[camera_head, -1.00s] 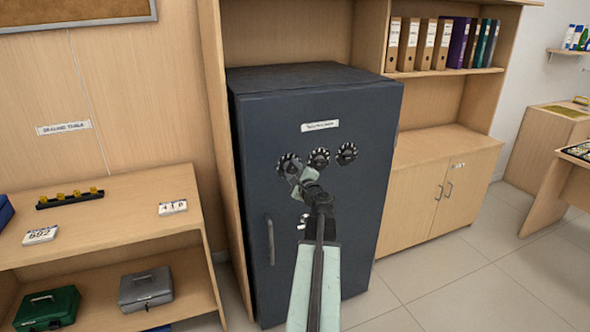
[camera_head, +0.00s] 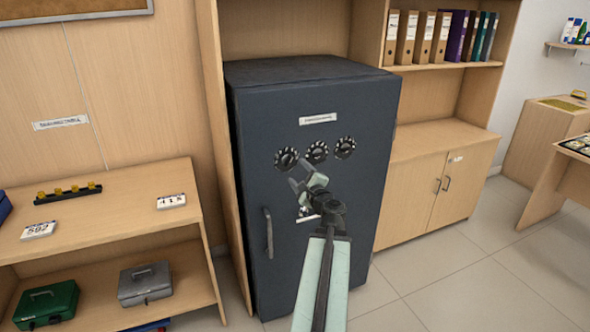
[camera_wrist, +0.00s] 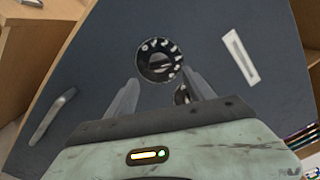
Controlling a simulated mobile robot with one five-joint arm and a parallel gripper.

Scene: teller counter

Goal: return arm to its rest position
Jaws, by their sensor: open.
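My gripper (camera_head: 303,185) is in front of the dark blue-grey safe (camera_head: 255,115), below its row of three black dials: left dial (camera_head: 286,159), middle dial (camera_head: 317,152) and right dial (camera_head: 345,147). In the wrist view my gripper (camera_wrist: 163,92) is open, its two fingers apart with nothing between them. One dial (camera_wrist: 158,60) shows whole just beyond the fingertips, and another (camera_wrist: 182,95) is partly hidden behind the right finger. The safe's door looks shut. My arm reaches up from the bottom of the head view.
The safe's handle (camera_head: 268,233) juts out at lower left. A shelf unit (camera_head: 105,205) with a green cash box (camera_head: 46,304) and a grey cash box (camera_head: 145,284) stands left. A low cabinet (camera_head: 432,187) stands right, with free tiled floor (camera_head: 480,270) before it.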

